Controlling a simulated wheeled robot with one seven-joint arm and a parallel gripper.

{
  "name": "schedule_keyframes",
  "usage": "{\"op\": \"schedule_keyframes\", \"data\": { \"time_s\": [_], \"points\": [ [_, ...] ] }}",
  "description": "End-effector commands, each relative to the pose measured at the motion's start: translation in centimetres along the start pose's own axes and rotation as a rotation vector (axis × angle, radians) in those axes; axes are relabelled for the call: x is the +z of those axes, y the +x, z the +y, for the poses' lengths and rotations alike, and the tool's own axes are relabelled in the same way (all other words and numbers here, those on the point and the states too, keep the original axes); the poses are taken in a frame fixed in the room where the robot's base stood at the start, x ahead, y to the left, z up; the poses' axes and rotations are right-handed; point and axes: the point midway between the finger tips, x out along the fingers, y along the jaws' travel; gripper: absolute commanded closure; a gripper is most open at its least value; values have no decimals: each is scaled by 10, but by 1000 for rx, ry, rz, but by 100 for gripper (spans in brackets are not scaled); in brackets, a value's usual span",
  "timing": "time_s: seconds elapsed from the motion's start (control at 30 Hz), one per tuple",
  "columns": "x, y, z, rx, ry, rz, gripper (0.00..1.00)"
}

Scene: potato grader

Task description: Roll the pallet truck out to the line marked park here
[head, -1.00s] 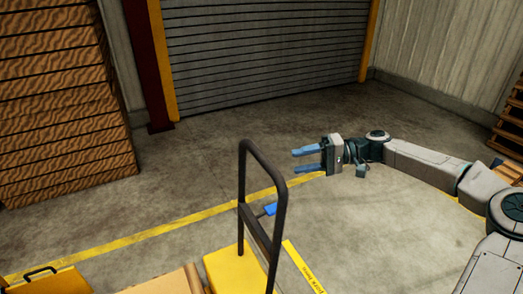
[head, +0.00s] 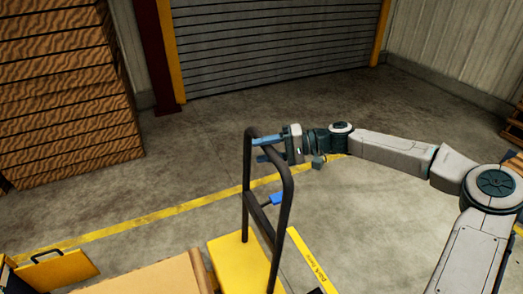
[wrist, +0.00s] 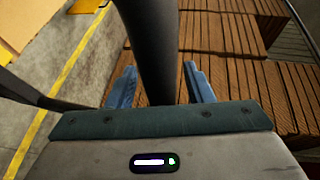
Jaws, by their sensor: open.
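The pallet truck shows in the head view as a yellow body (head: 240,262) with a black looped handle (head: 284,215) standing up from it. My gripper (head: 258,149) is at the upper part of the handle, its two blue fingers open. In the wrist view the black handle bar (wrist: 152,50) runs between the open fingers (wrist: 163,88), which are apart from each other and not closed on it. The yellow line marked park here (head: 312,262) lies on the floor just right of the truck body.
A tall stack of wooden boxes (head: 65,90) stands at the left. A roller shutter (head: 275,40) closes the back. A long yellow floor line (head: 150,217) crosses the concrete. Floor before the shutter is clear.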

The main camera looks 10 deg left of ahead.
Motion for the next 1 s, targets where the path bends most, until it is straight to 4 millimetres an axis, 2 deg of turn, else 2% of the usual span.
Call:
{"op": "schedule_keyframes", "data": {
  "time_s": [0.13, 0.4, 0.43, 0.57, 0.6, 0.87, 1.0],
  "points": [
    [0, 9, 0, 0, 0, 0, 53],
    [0, 10, 0, 0, 0, -1, 53],
    [0, 10, 0, 0, 0, -1, 59],
    [0, 10, 0, 0, 0, -1, 95],
    [0, 10, 0, 0, 0, -1, 100],
    [-4, 10, 0, -1, -2, -7, 100],
    [-16, 7, 0, -2, -4, -20, 100]
  ]
}}
